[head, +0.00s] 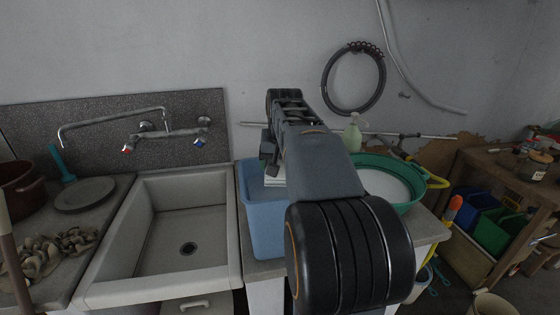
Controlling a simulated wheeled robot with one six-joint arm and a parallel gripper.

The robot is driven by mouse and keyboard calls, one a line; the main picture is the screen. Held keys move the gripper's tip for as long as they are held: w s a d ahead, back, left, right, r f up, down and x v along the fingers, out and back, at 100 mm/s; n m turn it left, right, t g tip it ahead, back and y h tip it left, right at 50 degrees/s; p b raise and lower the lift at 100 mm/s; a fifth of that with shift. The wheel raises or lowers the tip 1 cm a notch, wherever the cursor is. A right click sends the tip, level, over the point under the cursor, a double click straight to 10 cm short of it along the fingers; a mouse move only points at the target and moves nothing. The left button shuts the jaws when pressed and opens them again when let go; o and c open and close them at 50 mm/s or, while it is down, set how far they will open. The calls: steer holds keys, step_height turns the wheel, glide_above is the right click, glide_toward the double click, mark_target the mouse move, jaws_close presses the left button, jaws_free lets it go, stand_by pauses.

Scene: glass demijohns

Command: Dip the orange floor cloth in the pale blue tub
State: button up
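The pale blue tub (262,228) stands on the counter just right of the sink. My arm reaches forward across the picture and hides the tub's right side. My gripper (269,158) is at the far end of the arm, over the back part of the tub. Its fingers are too small and too covered to show whether they are open or shut. A small pale thing (275,177) shows just below it; I cannot tell what it is. I do not see the orange floor cloth clearly in this view; the arm and the tub walls hide much here.
The stone sink (190,247) with a wall tap (165,135) is left of the tub. A green basin (408,206) and a pale green bottle (352,134) stand to the right, partly behind my arm. A wooden bench (505,178) is at far right.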

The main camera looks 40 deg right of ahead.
mark_target(279, 186)
steer(key=shift+f+b, duration=2.65)
steer(key=shift+f, duration=1.2)
steer(key=shift+s+f, duration=0.1)
steer(key=shift+f, duration=0.05)
step_height(279, 186, up, 13)
steer(key=p, duration=1.1)
stand_by(0.7)
steer(key=shift+r+p, duration=2)
steer(key=shift+r, duration=0.05)
